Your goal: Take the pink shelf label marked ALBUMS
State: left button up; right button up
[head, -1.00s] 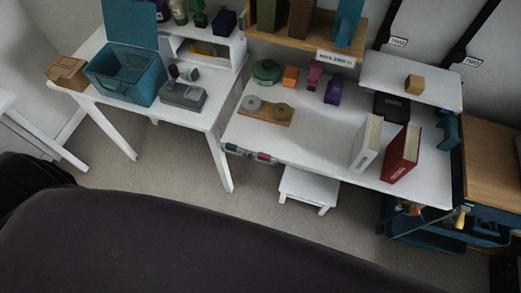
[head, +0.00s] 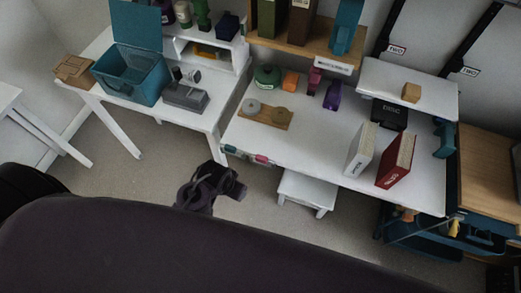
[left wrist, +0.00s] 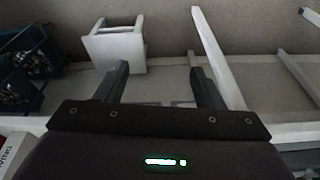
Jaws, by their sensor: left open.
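A small pink label (head: 262,159) sits on the front edge of the white table in the head view, at the right end of a short row of labels. Its lettering is too small to read. My left gripper (head: 222,178) is in front of the table, to the left of and nearer than the label, apart from it. In the left wrist view its two dark fingers (left wrist: 158,82) are spread with nothing between them. I cannot make out the pink label there. My right gripper is not in view.
A white stool (head: 307,190) stands under the white table (head: 310,136); it also shows in the left wrist view (left wrist: 116,46). A table leg (head: 217,148) is close behind the gripper. A white book (head: 362,150) and a red book (head: 396,160) stand on the tabletop. Floor in front is clear.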

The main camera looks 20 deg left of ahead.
pick_arm(q)
notch_tip(320, 180, up, 11)
jog(key=w, duration=0.3)
jog(key=n+g, duration=0.2)
jog(key=g, duration=0.1)
send_over(261, 162)
notch_tip(261, 162, down, 7)
jog(key=shift+w+r+p, duration=0.1)
jog(key=shift+p, duration=0.35)
notch_tip(261, 162, down, 7)
jog(key=shift+f, duration=0.2)
jog(key=c, duration=0.9)
jog(key=o, duration=0.9)
